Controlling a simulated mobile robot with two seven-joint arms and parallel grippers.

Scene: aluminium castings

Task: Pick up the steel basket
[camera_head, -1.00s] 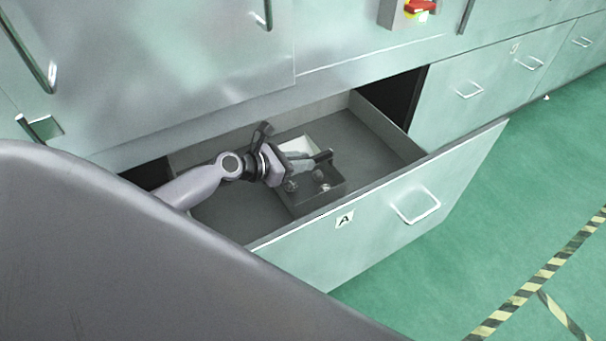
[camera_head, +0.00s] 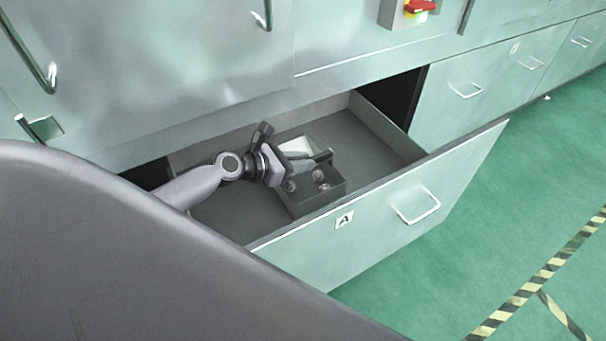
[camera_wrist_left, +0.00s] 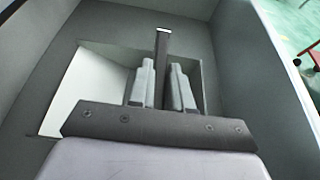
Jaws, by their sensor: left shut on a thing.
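The steel basket (camera_head: 322,200) is a grey box with a pale inner side, sitting inside the open drawer. My left gripper (camera_head: 312,161) reaches over it from the left. In the left wrist view, the basket's pale inner wall (camera_wrist_left: 82,92) shows to the left of the fingers. The fingers of my left gripper (camera_wrist_left: 163,78) are shut on a thin dark upright bar that appears to be part of the basket. The gripper's mount hides the near part of the basket there. My right gripper is not in view.
The drawer (camera_head: 385,225) marked A is pulled out of a pale green metal cabinet, with bare floor around the basket. Its walls stand close around my arm. A red switch (camera_head: 420,6) is on the cabinet. Green floor with striped tape (camera_head: 530,285) lies at the right.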

